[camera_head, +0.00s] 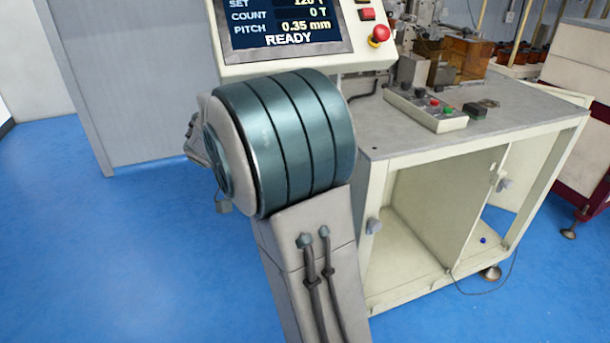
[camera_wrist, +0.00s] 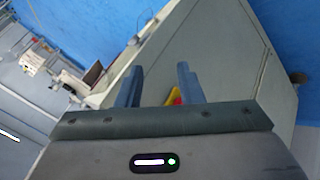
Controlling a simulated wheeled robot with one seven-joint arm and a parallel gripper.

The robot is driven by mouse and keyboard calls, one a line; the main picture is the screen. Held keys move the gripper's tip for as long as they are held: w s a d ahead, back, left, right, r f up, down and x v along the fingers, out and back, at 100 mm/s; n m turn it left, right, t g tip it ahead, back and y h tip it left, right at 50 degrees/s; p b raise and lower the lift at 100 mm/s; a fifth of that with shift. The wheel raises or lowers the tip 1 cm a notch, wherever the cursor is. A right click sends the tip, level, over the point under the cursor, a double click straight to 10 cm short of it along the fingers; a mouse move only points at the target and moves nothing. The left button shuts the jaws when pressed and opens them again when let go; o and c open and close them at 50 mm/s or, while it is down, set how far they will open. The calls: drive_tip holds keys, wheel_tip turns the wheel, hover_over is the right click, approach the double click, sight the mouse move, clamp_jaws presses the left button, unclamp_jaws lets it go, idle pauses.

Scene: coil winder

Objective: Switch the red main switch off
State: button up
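In the wrist view, a small red and yellow part (camera_wrist: 175,97), which looks like the red main switch on a yellow plate, shows between my fingers on the pale cabinet side. It is nearer the right finger and its lower part is hidden by my gripper body. I cannot make out which way its handle is turned. My gripper (camera_wrist: 160,68) is open, its two blue-grey fingers apart with nothing held. I cannot tell how far it is from the switch; no contact is visible. In the head view, the switch does not show and my arm hides most of my gripper.
The winder cabinet (camera_head: 480,150) stands right of my arm with an open lower bay. A display (camera_head: 285,25) reads READY, with a red emergency button (camera_head: 379,35) beside it. A button box (camera_head: 425,108) lies on top. Blue floor (camera_head: 120,260) is clear at left.

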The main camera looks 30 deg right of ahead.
drive_tip(key=w+d+f+m+g+h+b, duration=0.1)
drive_tip(key=w+d+f+m+h+b, duration=0.3)
drive_tip(key=w, duration=0.4)
drive_tip(key=w+d+f+m+g+h+b, duration=0.1)
drive_tip(key=w+d+f+m+h+b, duration=0.15)
drive_tip(key=w+m+h, duration=0.35)
drive_tip(key=w+b+x, duration=0.1)
drive_tip(key=x, duration=1.1)
drive_tip(key=shift+d+f+y, duration=0.3)
drive_tip(key=shift+d+f, duration=0.1)
drive_tip(key=shift+f, duration=0.15)
drive_tip(key=shift+c, duration=0.3)
clamp_jaws()
